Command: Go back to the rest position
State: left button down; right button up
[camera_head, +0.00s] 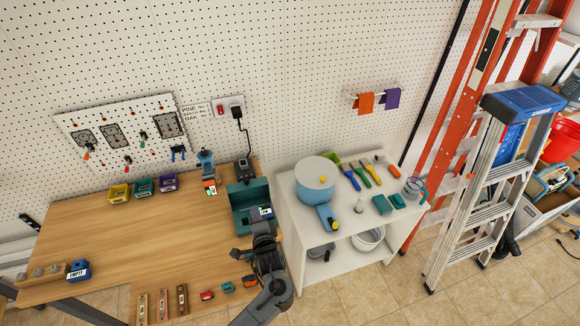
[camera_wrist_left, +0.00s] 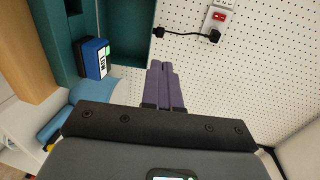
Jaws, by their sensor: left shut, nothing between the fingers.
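My left gripper (camera_head: 257,215) reaches up from the bottom of the head view, over the right end of the wooden workbench (camera_head: 110,230). Its fingers overlap the teal open-topped holder (camera_head: 245,193) in that view. In the left wrist view the purple-grey fingers (camera_wrist_left: 166,84) are shut together with nothing between them. A small blue labelled box (camera_wrist_left: 95,58) sits by the teal holder (camera_wrist_left: 130,30), to the left of the fingers and apart from them in the picture. My right gripper is in neither view.
Yellow, teal and purple bins (camera_head: 143,187) stand at the bench's back. A white shelf cart (camera_head: 345,227) with a blue pot (camera_head: 315,184) and brushes stands to the right. A stepladder (camera_head: 490,180) is farther right. The bench's middle is clear.

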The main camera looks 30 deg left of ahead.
pick_arm(q)
jog(key=s+f+m+h+p, duration=0.2)
jog(key=s+f+h+p, duration=0.15)
jog(key=s, duration=0.75)
jog(key=s+d+r+n+g+h+p, duration=0.1)
jog(key=s+d+r+n+g+h, duration=0.2)
jog(key=s+d, duration=0.4)
jog(key=s+d+r+n+g+h+p, duration=0.1)
jog(key=s+d+r+n+g+h, duration=0.2)
jog(key=s+d+r+h, duration=0.3)
jog(key=s+d+r+n, duration=0.1)
jog(key=d, duration=0.2)
jog(key=shift+s+d+r+n, duration=0.2)
jog(key=shift+s+r+n, duration=0.1)
jog(key=shift+n, duration=0.1)
